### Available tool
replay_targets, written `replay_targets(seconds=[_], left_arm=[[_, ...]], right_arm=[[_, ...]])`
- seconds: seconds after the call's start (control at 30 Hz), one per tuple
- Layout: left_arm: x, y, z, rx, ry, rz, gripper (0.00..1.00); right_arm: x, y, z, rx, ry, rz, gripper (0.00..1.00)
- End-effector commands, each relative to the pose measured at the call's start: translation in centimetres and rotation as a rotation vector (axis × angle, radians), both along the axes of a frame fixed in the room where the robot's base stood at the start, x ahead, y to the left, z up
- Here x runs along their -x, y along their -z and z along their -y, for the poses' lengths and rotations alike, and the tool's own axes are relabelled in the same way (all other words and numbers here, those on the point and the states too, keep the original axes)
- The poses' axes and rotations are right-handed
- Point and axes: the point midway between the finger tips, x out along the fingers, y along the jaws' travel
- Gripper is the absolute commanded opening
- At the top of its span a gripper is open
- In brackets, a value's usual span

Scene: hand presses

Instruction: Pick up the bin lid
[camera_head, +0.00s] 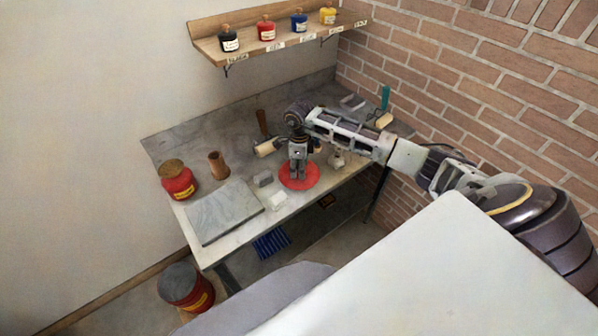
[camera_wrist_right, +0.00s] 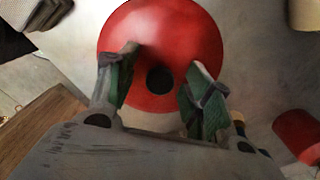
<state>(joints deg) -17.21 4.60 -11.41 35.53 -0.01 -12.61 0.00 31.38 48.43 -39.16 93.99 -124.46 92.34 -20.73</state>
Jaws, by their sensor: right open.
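The bin lid appears to be the round red disc (camera_head: 312,182) lying flat on the front part of the workbench. The gap in height is hard to judge. My left gripper is not in view.
A red bin (camera_head: 188,290) stands on the floor left of the bench. A red tin (camera_head: 178,182), a wooden cylinder (camera_head: 217,165) and a grey slab (camera_head: 222,212) occupy the bench's left. A shelf (camera_head: 290,44) holds small jars.

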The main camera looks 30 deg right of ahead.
Motion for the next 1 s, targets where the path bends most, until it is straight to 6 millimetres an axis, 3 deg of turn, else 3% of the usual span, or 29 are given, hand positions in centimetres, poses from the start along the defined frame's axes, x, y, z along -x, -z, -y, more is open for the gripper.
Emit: replay_targets(seconds=[0.4,0.8,1.0], left_arm=[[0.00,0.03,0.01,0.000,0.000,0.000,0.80],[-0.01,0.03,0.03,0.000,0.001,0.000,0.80],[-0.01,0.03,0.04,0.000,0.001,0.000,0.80]], right_arm=[[-0.01,0.01,-0.03,-0.001,0.000,0.001,0.51],[-0.01,0.02,-0.02,-0.001,0.000,0.001,0.01],[-0.02,0.01,-0.02,-0.001,0.000,0.001,0.00]])
